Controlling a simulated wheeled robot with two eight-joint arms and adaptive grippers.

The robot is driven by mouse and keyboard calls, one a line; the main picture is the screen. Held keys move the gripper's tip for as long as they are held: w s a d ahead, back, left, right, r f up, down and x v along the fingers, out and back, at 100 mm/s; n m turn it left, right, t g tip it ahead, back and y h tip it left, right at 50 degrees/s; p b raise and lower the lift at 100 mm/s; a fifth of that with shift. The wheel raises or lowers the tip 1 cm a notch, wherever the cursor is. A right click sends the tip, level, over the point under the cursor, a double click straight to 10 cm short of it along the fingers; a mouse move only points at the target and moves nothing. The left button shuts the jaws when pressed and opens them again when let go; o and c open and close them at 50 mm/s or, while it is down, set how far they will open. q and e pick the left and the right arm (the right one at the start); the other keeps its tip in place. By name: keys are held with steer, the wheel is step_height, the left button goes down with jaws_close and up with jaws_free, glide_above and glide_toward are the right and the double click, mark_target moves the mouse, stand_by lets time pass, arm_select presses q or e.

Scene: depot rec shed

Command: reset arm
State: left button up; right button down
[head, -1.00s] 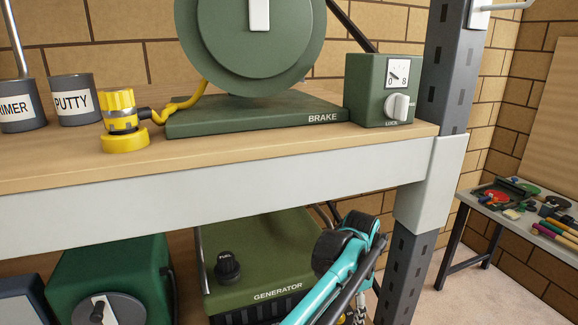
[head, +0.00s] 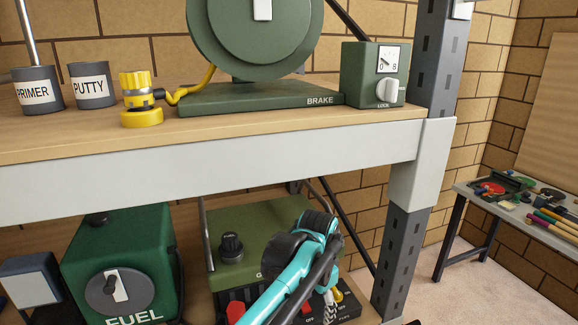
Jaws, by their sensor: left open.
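My left arm, teal and black, comes up from the bottom of the head view in front of the lower shelf. My right gripper is not in view.
The upper shelf (head: 200,172) carries primer (head: 37,90) and putty (head: 92,85) cans, a yellow connector (head: 137,95), a brake unit (head: 260,97) and a dial box (head: 373,75). Below is a green fuel box (head: 120,255). A grey post (head: 401,255) stands right of my arm.

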arm_select(q)
steer(key=s+a+f+n+t+b, duration=0.2)
steer(key=s+a+f+n, duration=0.1)
steer(key=a, duration=0.5)
steer(key=s+a+f+n+t+b, duration=0.2)
steer(key=s+a+f+n, duration=0.2)
steer(key=s+a+f, duration=0.2)
steer(key=s+a+f+n+t+b, duration=0.2)
steer(key=s+a+f+n+b, duration=0.1)
steer(key=s+a, duration=0.4)
steer(key=a+f+n, duration=0.1)
steer(key=a, duration=0.2)
steer(key=shift+a+f+y, duration=0.15)
steer(key=shift+a+y, duration=0.15)
steer(key=shift+a, duration=0.05)
